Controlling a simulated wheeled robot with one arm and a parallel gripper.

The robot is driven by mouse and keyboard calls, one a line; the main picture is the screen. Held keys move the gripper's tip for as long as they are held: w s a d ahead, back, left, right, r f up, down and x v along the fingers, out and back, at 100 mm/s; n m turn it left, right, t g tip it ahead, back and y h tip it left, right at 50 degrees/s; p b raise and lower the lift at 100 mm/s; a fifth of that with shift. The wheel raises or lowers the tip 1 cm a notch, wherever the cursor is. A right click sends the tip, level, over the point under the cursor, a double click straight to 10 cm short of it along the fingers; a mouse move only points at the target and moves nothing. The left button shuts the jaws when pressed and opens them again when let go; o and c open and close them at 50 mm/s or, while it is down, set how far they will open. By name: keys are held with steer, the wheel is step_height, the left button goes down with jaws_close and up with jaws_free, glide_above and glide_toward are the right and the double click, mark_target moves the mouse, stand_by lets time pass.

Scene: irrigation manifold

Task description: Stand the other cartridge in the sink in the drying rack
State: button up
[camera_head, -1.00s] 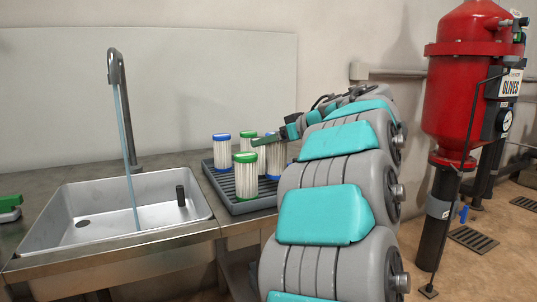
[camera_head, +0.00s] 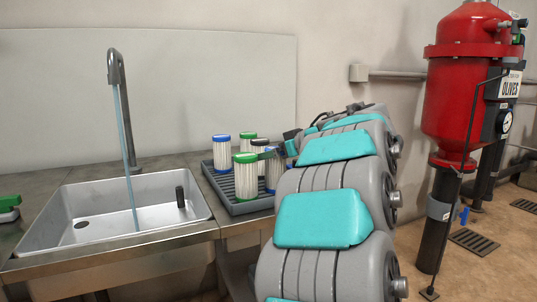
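The drying rack (camera_head: 232,203) is a dark grey ribbed tray on the counter, right of the sink (camera_head: 62,246). Several white pleated cartridges stand upright in it: a blue-capped one (camera_head: 221,156) at back left, a green-capped one (camera_head: 246,180) in front, another green-capped one behind, and a blue-capped one (camera_head: 275,173) at right. My gripper (camera_head: 267,154) is at the right-hand cartridges, by the top of the right blue-capped one. My arm hides part of this area, and I cannot tell whether the fingers hold anything. No cartridge shows in the sink.
Water runs from the tall faucet (camera_head: 115,70) into the sink. A short dark post (camera_head: 180,197) stands in the sink's right side. A green-topped object (camera_head: 9,206) sits at the left counter edge. A red tank (camera_head: 462,100) stands at right. The counter behind the sink is clear.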

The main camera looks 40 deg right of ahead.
steer(key=shift+o, duration=0.3)
steer(key=shift+r, duration=0.1)
steer(key=p+v, duration=0.1)
steer(key=v, duration=1.1)
steer(key=shift+r, duration=0.1)
stand_by(1.0)
